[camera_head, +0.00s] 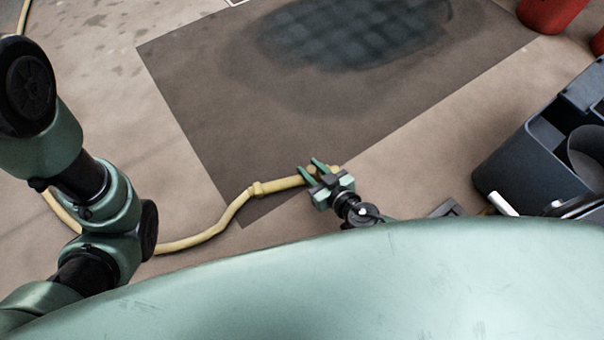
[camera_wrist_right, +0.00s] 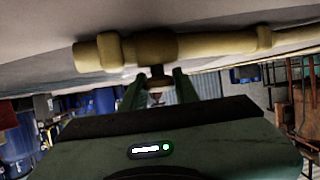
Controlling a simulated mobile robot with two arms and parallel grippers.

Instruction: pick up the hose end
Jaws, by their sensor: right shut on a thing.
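The hose end (camera_head: 283,184) is a pale yellow fitting with a collar, on a yellow hose (camera_head: 222,228) that runs off to the left. My right gripper (camera_head: 315,169) is shut on the hose end, with its green fingers on either side of it. In the right wrist view the hose end (camera_wrist_right: 150,48) lies across the fingers (camera_wrist_right: 155,84), with the hose going off to the right. My left arm stands at the left of the head view, but its gripper is out of the picture.
A dark mat (camera_head: 210,90) with a wet, grid-like patch (camera_head: 350,35) lies on the floor beyond the hose. A dark blue bin (camera_head: 530,160) stands at the right. Red containers (camera_head: 548,12) stand at the far right. The floor between mat and bin (camera_head: 440,150) is clear.

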